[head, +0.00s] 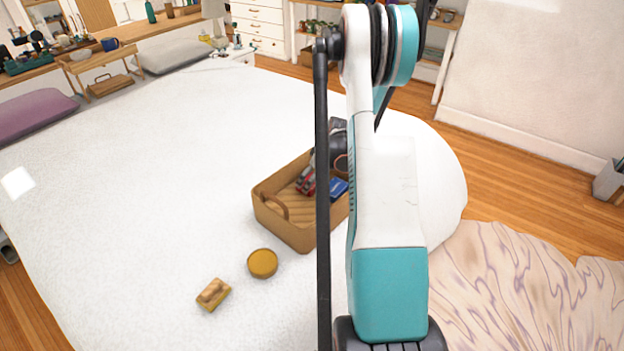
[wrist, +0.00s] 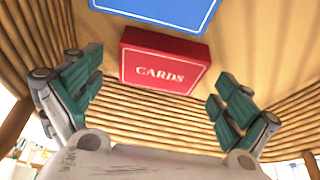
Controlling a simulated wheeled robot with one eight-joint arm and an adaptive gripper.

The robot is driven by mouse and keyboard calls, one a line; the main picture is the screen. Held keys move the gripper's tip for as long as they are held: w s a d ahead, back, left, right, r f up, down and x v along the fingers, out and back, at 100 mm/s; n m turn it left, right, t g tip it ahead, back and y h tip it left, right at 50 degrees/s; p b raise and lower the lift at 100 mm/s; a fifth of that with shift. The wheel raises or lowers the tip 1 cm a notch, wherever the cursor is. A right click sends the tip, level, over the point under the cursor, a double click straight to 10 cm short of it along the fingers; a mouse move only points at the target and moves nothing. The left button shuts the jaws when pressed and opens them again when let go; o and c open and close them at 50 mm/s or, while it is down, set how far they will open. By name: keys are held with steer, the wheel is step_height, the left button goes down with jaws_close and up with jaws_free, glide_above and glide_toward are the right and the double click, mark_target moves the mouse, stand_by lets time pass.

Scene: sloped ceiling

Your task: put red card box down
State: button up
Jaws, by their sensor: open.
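The red card box (wrist: 163,60), marked "CARDS", lies in a wicker basket with its label facing the wrist camera. My gripper (wrist: 163,100) is open, with one teal-padded finger on each side of the box and gaps between the fingers and the box. In the head view, my gripper (head: 309,178) is inside the basket (head: 296,232) on the bed, partly hidden by my arm. A blue box (wrist: 165,8) lies beside the red box; it also shows in the head view (head: 339,188).
A round yellow-brown tin (head: 262,263) and a small yellow block-like item (head: 213,294) lie on the white bed (head: 150,190) in front of the basket. A purple pillow (head: 32,114) lies at the far left.

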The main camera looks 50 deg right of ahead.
steer(key=p+v, duration=0.3)
steer(key=v, duration=0.7)
steer(key=shift+r, duration=0.4)
